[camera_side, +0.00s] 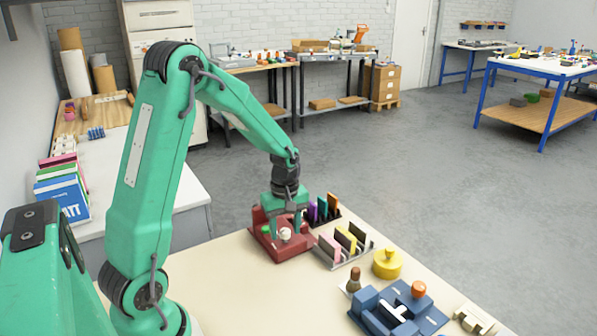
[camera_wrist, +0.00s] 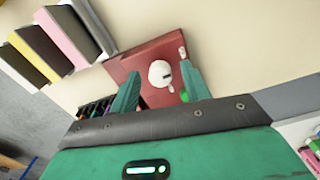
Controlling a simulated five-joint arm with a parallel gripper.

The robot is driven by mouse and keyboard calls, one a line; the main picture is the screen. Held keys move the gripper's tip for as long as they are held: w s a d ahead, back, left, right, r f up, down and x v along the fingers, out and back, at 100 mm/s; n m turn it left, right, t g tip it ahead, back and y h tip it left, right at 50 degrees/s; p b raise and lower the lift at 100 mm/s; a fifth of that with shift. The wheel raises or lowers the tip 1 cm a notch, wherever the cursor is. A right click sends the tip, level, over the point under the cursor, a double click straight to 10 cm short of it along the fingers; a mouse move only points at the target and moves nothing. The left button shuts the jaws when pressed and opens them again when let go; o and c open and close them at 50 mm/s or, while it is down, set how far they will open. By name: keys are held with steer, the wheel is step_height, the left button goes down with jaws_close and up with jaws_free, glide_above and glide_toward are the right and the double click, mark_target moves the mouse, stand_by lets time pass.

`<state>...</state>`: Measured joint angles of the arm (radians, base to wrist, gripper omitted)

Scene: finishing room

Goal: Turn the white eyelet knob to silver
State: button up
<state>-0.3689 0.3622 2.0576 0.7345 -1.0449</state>
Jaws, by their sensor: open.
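The white eyelet knob (camera_wrist: 158,74) is a round white cap with a small dark mark, on a dark red press-like base (camera_wrist: 132,62). In the side view the knob (camera_side: 285,234) shows low between my fingers, on the red base (camera_side: 290,252). My gripper (camera_wrist: 162,71) is open, with one green finger on each side of the knob. I cannot tell whether either finger touches it. In the side view my gripper (camera_side: 286,229) points down over the base. A green part (camera_wrist: 184,96) of the base is partly hidden by the right finger. No silver marking is legible.
A rack of grey, yellow and pink pieces (camera_side: 345,240) stands close right of the red base, with a dark rack (camera_side: 322,208) behind it. A yellow round piece (camera_side: 387,264) and a blue device (camera_side: 400,308) stand farther right. The tabletop left of the base is clear.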

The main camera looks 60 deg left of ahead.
steer(key=c, duration=1)
steer(key=shift+m, duration=0.5)
steer(key=m, duration=0.3)
steer(key=shift+m, duration=0.3)
steer(key=m, duration=1.3)
steer(key=shift+w, duration=0.1)
steer(key=shift+m, duration=0.3)
